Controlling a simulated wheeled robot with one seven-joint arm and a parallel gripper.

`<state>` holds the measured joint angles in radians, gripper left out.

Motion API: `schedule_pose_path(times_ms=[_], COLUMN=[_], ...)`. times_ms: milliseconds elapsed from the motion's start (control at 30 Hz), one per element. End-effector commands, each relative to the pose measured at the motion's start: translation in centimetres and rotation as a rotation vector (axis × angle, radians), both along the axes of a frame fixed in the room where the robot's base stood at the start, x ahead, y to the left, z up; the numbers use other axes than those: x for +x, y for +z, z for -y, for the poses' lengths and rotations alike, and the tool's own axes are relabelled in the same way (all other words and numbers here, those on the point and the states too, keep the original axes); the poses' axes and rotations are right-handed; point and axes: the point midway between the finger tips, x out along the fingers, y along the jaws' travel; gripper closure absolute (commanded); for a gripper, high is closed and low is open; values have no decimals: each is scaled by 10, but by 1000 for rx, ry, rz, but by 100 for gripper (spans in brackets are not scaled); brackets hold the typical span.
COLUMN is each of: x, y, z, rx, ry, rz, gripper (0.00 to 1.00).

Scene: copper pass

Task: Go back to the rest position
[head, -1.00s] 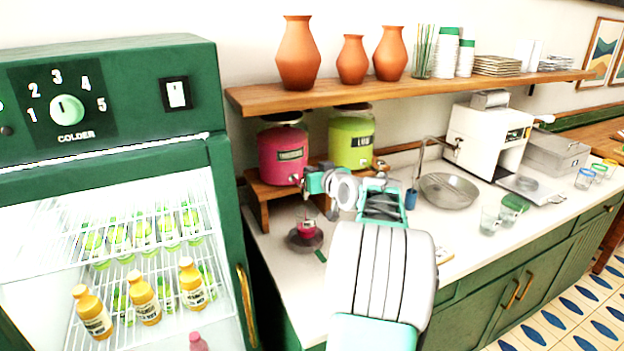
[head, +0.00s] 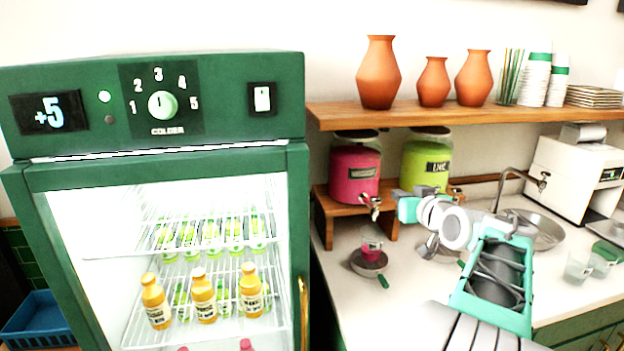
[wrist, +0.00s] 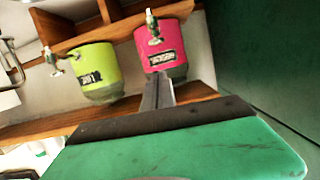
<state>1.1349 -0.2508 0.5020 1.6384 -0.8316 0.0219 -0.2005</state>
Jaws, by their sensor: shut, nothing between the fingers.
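My gripper (wrist: 158,90) shows in the wrist view as a green body with two thin grey fingers shut together and nothing between them. In the wrist view the fingers overlap the pink dispenser (wrist: 160,52) in the picture, and whether they touch it I cannot tell. In the head view my arm reaches out over the counter at the right, its teal end near the dispensers' taps. The fingers are not clear there.
The pink dispenser and a green dispenser (head: 427,162) stand on a wooden riser (head: 325,215). A small cup of pink drink (head: 372,249) stands below the pink one's tap. A green fridge (head: 150,170) with bottles is at left. A wooden shelf (head: 450,116) with vases runs above.

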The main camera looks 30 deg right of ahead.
Motion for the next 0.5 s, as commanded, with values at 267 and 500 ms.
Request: schedule_pose_path(times_ms=[267,500], x=[-67,-171], y=[-139,-234], z=[4,-45], rx=[299,566], ry=[-158,-362], rz=[-409,-762], gripper=[100,100])
